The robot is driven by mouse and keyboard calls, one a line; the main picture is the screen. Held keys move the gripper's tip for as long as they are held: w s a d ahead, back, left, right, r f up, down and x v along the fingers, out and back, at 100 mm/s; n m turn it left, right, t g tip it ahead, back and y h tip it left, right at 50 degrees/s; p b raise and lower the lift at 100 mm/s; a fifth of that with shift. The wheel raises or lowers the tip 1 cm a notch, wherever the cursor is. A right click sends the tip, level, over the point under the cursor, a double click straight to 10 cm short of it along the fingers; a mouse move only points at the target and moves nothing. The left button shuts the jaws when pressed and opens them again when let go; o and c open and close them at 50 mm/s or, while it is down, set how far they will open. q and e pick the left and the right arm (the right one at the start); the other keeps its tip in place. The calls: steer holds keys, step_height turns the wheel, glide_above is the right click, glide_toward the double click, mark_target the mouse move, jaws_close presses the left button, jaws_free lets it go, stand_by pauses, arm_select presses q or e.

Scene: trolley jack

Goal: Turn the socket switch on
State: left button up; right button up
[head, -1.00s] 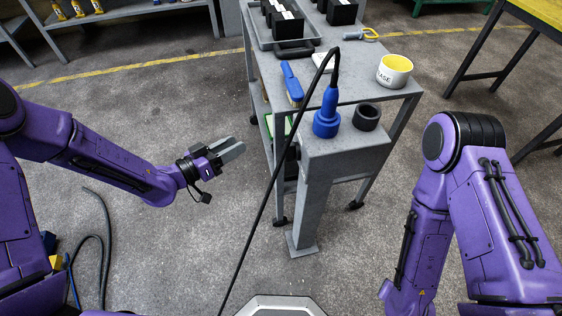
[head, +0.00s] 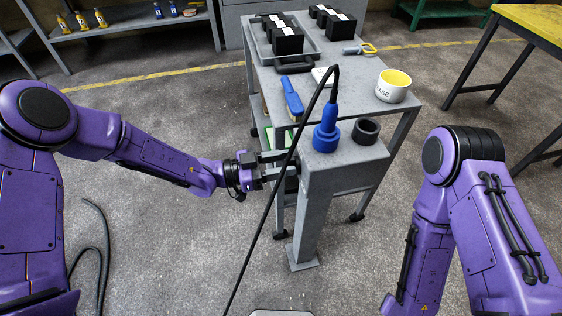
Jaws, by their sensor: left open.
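A grey post (head: 318,215) stands at the near end of the trolley. A blue plug (head: 326,131) with a black cable stands upright on its top, and the socket under it is hidden. A dark round part (head: 292,180), perhaps the switch, sits on the post's left side, mostly hidden by my gripper and the cable. My left gripper (head: 282,166) is open beside the post's left side, its fingers pointing right at this part. I cannot tell whether they touch it. My right gripper is out of view; only its arm shows at right.
The black cable (head: 265,215) runs down across the front of my left gripper. A blue-handled brush (head: 292,98), a white cup (head: 393,86) and a tray of black blocks (head: 262,50) are on the trolley.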

arm_select(q)
jaws_close()
steer(key=shift+s+d+f+m+b, duration=0.1)
steer(key=shift+s+f+m+b, duration=0.25)
steer(key=shift+m+b, duration=3)
steer(key=shift+s+d+f+m+b, duration=0.1)
steer(key=shift+s+f+m+b, duration=0.25)
steer(key=shift+m+b, duration=2.9)
steer(key=shift+s+d+f+m+b, duration=0.1)
steer(key=shift+s+f+m+b, duration=0.2)
steer(key=shift+m+b, duration=3.05)
steer(key=shift+w+n+b, duration=0.1)
steer(key=shift+n+b, duration=0.7)
steer(key=shift+n, duration=0.05)
jaws_free()
steer(key=shift+a, duration=0.1)
